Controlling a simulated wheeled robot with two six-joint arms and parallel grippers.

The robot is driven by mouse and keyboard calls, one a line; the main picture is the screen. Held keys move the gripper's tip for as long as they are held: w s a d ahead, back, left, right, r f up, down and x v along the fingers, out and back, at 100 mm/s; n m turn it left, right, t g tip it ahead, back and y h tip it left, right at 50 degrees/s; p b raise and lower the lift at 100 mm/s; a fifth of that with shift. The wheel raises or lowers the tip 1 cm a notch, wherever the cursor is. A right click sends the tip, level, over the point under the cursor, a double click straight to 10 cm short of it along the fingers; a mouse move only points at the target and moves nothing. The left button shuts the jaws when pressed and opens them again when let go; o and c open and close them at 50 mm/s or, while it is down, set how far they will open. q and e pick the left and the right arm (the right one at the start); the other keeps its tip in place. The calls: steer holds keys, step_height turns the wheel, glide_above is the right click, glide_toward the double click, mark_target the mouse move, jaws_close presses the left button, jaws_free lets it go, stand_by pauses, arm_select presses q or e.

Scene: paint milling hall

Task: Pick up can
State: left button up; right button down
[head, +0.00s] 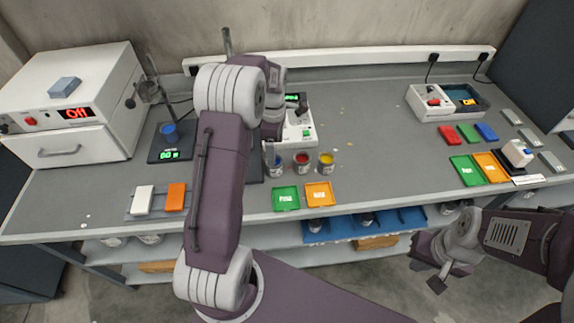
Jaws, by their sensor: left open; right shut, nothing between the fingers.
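Small open paint cans stand in a row on the grey bench: a red one (302,163), a yellow one (326,164) and, to the left, a blue one (277,166) partly covered by my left arm. My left gripper (269,147) is open and points down over the bench, close to the blue can. My own wrist hides much of it, and I cannot tell whether it touches the can. My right gripper (434,270) is shut and empty, low in front of the bench's edge at the right.
A green tray (286,199) and an orange tray (319,194) lie before the cans. A white instrument (300,132) stands behind. A white oven (75,105) is at the left, coloured blocks (468,133) at the right.

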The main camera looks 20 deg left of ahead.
arm_select(q)
step_height(320, 180, down, 4)
steer(key=shift+r, duration=0.2)
steer(key=shift+w+d+f, duration=0.1)
steer(key=shift+f+p, duration=0.3)
steer(key=shift+f, duration=0.05)
steer(key=f, duration=0.4)
steer(key=shift+s+a+p, duration=0.3)
steer(key=shift+p, duration=0.05)
steer(key=shift+w+d+f, duration=0.15)
steer(key=shift+f, duration=0.1)
steer(key=c, duration=1.6)
arm_select(e)
steer(key=shift+s+a+r, duration=0.1)
steer(key=shift+a+r, duration=0.05)
steer(key=shift+r, duration=0.55)
